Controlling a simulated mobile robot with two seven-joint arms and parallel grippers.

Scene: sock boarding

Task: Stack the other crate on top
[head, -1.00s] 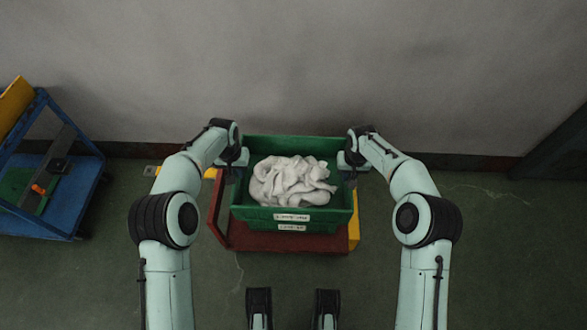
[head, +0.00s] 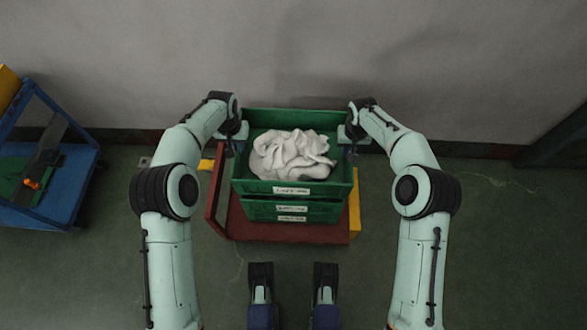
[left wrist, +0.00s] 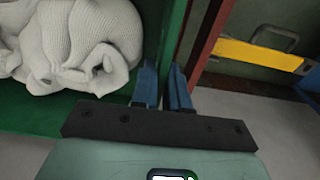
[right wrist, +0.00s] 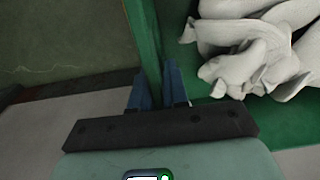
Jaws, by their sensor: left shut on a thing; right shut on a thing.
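A green crate (head: 262,188) filled with white socks (head: 290,155) is held level between my two grippers. Directly below it is more green crate front (head: 260,211) with two labels, on a red base; I cannot tell if this is one crate or two. My left gripper (head: 238,143) is shut on the held crate's left wall, which also shows in the left wrist view (left wrist: 175,25). My right gripper (head: 347,143) is shut on its right wall, seen in the right wrist view (right wrist: 146,45). Whether the held crate touches what is below is hidden.
The red base (head: 290,234) has a raised red frame on its left and a yellow part (head: 354,215) at right. A blue cart (head: 60,200) holding an orange item (head: 31,184) stands at the left. A grey wall (head: 300,50) is close behind. The floor at right is clear.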

